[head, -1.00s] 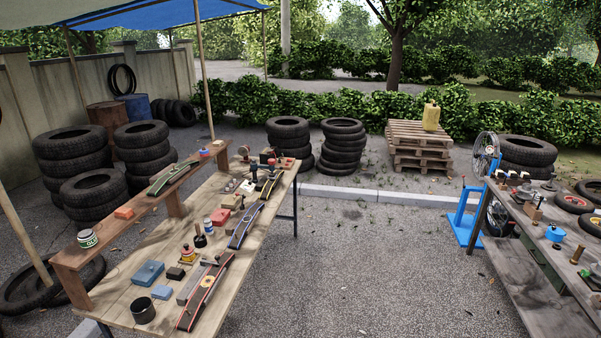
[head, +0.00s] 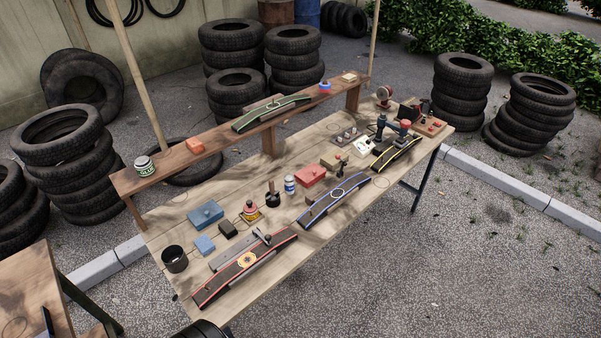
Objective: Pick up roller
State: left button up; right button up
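A small dark tool with a handle (head: 262,237) lies by the grey bar at the red-edged tyre strip (head: 246,262), near the front of the long wooden table (head: 190,282). It may be the roller, but it is too small to be sure. Another small dark upright tool (head: 340,166) stands behind the blue-edged strip (head: 336,200); I cannot tell what it is. Neither of my grippers is in view, and nothing is held in the picture.
The table also holds a black cup (head: 174,259), a blue box (head: 206,215), a red box (head: 311,176) and a yellow-edged strip (head: 396,152). A raised shelf (head: 215,150) runs along its back. Tyre stacks (head: 73,160) stand behind. Open gravel (head: 420,270) lies to the right.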

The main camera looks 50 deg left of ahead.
aim_at(272, 185)
jog(key=i, duration=2.5)
jog(key=u, duration=3)
jog(key=i, duration=0.5)
jog(key=z, duration=0.1)
